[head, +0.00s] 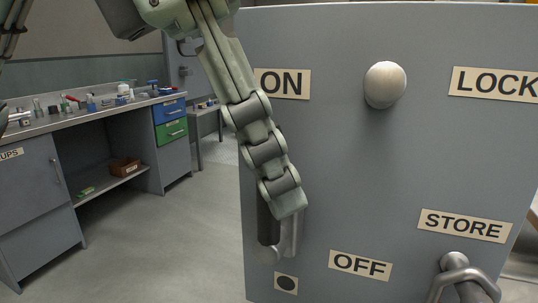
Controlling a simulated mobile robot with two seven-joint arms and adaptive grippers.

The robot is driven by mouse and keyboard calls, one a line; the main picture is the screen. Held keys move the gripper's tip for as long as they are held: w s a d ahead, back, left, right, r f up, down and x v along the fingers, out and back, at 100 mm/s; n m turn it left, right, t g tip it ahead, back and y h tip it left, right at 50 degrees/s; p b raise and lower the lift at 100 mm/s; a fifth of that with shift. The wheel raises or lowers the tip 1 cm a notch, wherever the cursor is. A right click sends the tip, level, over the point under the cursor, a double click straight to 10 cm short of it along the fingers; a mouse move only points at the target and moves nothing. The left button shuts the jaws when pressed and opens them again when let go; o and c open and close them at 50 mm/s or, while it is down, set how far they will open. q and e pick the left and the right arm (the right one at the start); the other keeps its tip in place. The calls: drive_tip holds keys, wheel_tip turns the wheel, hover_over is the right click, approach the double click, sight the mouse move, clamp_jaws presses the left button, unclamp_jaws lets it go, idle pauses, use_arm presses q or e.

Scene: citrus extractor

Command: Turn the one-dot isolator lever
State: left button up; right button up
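The one-dot label (286,283) is a black dot on a cream plate, low on the left of the grey panel. The ON label (282,83) is above and the OFF label (360,265) to the lower right. My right gripper is not in view.
A pale round knob (385,84) sticks out of the panel (340,170). A second bent metal lever (464,278) is at the lower right, below the STORE label (465,225). A workbench (90,115) with small items stands at the left, with open floor before it.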

use_arm(q)
drive_tip(key=shift+d+f, duration=0.1)
drive_tip(key=shift+f, duration=0.05)
drive_tip(key=shift+c, duration=0.5)
clamp_jaws()
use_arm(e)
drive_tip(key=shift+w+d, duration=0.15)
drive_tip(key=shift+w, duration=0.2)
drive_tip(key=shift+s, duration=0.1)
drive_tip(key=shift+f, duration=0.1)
